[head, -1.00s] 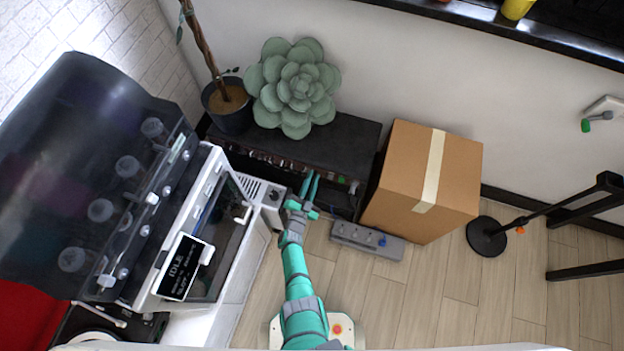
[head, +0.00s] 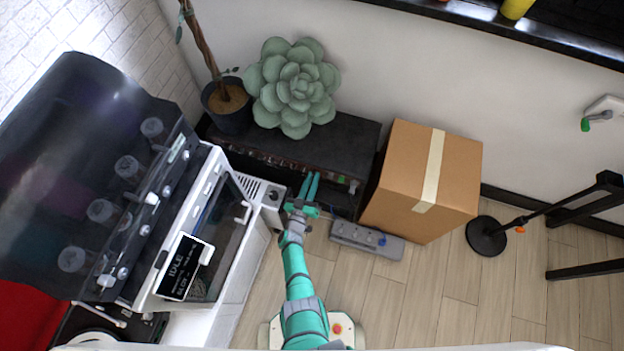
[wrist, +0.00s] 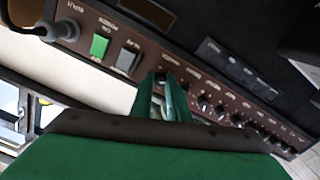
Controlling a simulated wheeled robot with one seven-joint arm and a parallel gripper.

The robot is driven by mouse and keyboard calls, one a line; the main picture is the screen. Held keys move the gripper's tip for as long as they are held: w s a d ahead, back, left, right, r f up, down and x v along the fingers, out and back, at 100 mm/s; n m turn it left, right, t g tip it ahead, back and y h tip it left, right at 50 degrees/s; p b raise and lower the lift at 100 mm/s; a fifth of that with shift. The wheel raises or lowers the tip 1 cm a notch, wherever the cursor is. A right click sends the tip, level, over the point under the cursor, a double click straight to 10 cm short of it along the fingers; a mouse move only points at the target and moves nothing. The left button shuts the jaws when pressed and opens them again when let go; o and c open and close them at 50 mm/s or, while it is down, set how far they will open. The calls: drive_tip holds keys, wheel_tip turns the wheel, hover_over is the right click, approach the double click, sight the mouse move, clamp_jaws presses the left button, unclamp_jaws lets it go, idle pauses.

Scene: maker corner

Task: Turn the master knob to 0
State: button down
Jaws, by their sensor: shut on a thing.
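The black amplifier (head: 352,137) stands on the floor against the wall, its control panel facing me. In the wrist view, its brown panel (wrist: 225,90) carries a row of small dark knobs, a green power switch (wrist: 99,46) and a grey switch (wrist: 128,58). My gripper (head: 313,176) reaches the panel; its teal fingers also show in the wrist view (wrist: 163,88). They are shut on the knob (wrist: 161,76) nearest the switches, which is mostly hidden between them. Its label and pointer are too blurred to read, so I cannot confirm it is the master knob.
A cable plug (wrist: 63,30) sits in the input jack. A cardboard box (head: 405,180) stands right of the amplifier, and a grey pedal board (head: 367,240) lies in front. A white machine (head: 215,225) is at left.

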drive_tip(key=shift+a+n, duration=0.15)
drive_tip(key=shift+n, duration=3.65)
drive_tip(key=shift+s, duration=0.1)
drive_tip(key=c, duration=2)
unclamp_jaws()
drive_tip(key=v, duration=1)
drive_tip(key=shift+s+r, duration=0.1)
drive_tip(key=shift+s, duration=0.15)
